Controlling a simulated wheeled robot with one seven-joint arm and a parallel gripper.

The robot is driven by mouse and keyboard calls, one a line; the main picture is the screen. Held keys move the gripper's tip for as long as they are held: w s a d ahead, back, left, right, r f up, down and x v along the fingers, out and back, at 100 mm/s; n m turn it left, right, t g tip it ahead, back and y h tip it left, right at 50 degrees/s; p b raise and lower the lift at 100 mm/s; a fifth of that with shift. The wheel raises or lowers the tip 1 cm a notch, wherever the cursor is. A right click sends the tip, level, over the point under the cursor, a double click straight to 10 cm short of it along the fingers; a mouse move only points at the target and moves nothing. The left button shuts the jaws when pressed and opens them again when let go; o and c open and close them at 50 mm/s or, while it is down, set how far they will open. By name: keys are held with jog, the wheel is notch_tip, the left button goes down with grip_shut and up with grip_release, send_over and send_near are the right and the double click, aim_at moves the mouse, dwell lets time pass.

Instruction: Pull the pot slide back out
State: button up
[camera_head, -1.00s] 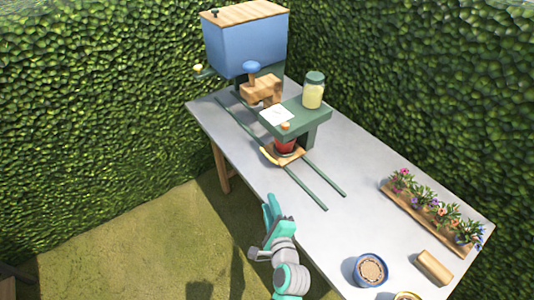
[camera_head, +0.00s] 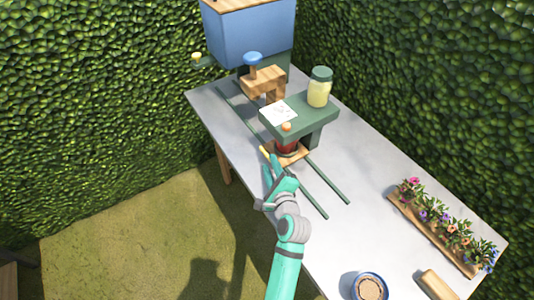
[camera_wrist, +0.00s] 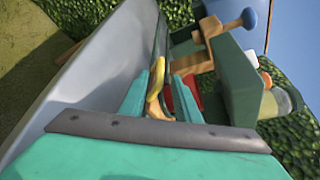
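The pot slide (camera_head: 294,157) is a wooden board on two dark green rails, with a red pot (camera_head: 287,146) on it, partly hidden under a green stand (camera_head: 305,121). Its yellow-tan handle (camera_head: 265,153) is at the near left edge. My teal gripper (camera_head: 273,170) is just in front of this handle. In the wrist view, the handle (camera_wrist: 156,88) shows between the two spread fingers of my gripper (camera_wrist: 162,95), with a gap to each finger. The red pot (camera_wrist: 187,97) is partly hidden behind the right finger.
A jar (camera_head: 319,88) and a white card (camera_head: 278,113) sit on the stand. A blue bin (camera_head: 249,35) and a wooden block with a blue knob (camera_head: 263,82) are behind. A flower planter (camera_head: 440,232) and blue pot (camera_head: 370,287) are to the right. The rail's near end (camera_head: 322,212) is clear.

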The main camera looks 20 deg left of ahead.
aim_at(266, 154)
jog(key=x, duration=0.6)
jog(key=shift+w+a, duration=0.2)
jog(key=shift+a, duration=0.05)
jog(key=shift+d, duration=0.1)
grip_shut()
